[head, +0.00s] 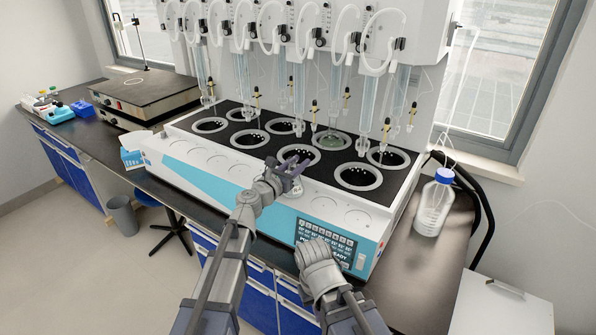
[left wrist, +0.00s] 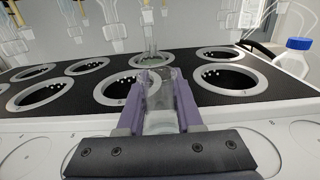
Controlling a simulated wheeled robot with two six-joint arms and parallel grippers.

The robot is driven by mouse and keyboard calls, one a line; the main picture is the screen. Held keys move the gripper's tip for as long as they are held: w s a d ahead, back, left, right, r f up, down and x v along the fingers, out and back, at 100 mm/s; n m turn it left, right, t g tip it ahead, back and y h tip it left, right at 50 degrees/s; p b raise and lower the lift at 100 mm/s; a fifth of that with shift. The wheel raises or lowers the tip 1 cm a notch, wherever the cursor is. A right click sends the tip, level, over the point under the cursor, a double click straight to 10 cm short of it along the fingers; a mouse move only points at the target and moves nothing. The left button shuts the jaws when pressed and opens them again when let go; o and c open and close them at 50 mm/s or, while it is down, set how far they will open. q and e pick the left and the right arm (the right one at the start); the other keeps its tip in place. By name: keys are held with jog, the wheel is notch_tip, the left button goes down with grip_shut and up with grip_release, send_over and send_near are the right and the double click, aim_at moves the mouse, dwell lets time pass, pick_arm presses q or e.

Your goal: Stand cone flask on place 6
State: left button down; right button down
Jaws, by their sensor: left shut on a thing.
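My left gripper (head: 291,170) is shut on a clear cone flask (left wrist: 158,92), which stands between the two purple fingers in the left wrist view. In the head view the flask is mostly hidden by the gripper. The gripper is above the front part of the distiller (head: 180,149), just in front of a ringed well (head: 297,154) in the front row. I cannot tell which well is place 6, as the small markings are hard to read. My right gripper (head: 318,256) is low in front of the control screen, and its jaws are not clear.
A greenish glass vessel (head: 331,141) sits in a back-row well. Glass tubes and yellow-tipped valves hang low over the wells. A blue-capped bottle (head: 435,203) stands at the right. A hotplate (head: 146,92) stands at the far left.

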pick_arm(q)
jog(key=shift+f, duration=0.1)
jog(key=c, duration=0.6)
grip_release()
jog(key=shift+o, duration=0.2)
jog(key=shift+r, duration=0.25)
jog(key=v, duration=1.2)
jog(key=shift+f, duration=0.15)
